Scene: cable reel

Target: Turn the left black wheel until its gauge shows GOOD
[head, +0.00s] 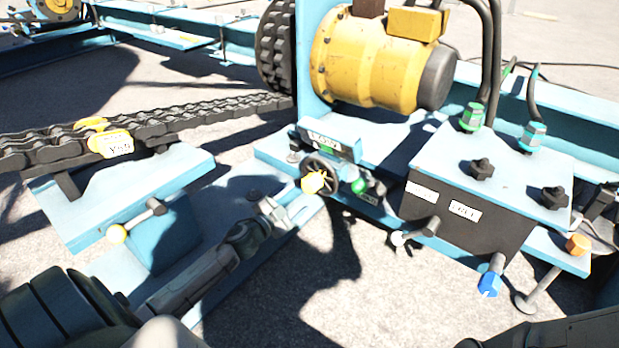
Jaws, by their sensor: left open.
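A black wheel (311,164) with a yellow handle knob (315,182) stands at the middle, on the front of a small blue unit. A gauge box (331,142) sits just above it. My left gripper (273,209) comes up from the lower left, open and empty. In the picture it is below and left of the black wheel, apart from it. My right gripper is out of view.
A yellow motor (368,58) stands behind the wheel. A heavy chain (145,128) runs at the left over a blue plate (75,215). A blue-topped box (485,160) with knobs, cables and projecting handles is at the right. The concrete floor at lower middle is clear.

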